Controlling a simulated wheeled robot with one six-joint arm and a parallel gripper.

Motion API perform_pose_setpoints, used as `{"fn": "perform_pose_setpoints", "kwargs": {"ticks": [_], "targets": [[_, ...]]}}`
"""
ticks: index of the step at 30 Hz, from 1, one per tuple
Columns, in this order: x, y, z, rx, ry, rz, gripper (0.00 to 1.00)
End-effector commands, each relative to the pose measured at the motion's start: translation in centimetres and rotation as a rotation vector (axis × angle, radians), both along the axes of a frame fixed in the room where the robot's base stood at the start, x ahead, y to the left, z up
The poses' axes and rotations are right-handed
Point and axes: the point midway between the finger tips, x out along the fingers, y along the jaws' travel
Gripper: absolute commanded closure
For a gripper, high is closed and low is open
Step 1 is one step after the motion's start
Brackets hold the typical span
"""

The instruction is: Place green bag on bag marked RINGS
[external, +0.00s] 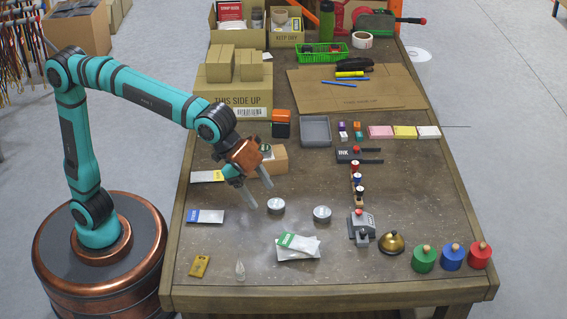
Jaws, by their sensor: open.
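The green bag (296,241), a small flat pouch with a green label end, lies at the front middle of the table. It rests at an angle on top of a pale silver bag (307,254), covering much of it. The print on the bags is too small to read, so I cannot tell which is marked RINGS. My gripper (259,195) is open and empty above the table, behind and left of the green bag, not touching it.
Two round tins (322,213) stand behind the bags. A grey stamping device (361,228) and a brass bell (390,243) stand to the right. A small cardboard box (272,160) is just behind my gripper. A yellow tag (199,266) lies front left.

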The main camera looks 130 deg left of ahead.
Motion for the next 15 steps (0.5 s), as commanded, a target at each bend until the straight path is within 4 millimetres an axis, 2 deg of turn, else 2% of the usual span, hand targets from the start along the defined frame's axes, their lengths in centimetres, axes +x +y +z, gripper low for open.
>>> {"fn": "perform_pose_setpoints", "kwargs": {"ticks": [1, 6, 15], "targets": [[-1.3, -1.3, 1.2, 0.009, -0.032, -0.013, 0.3], [-5.1, -4.8, 4.1, 0.039, -0.137, -0.053, 0.3], [-12.7, -10.3, 8.0, 0.084, -0.326, -0.119, 0.3]]}}
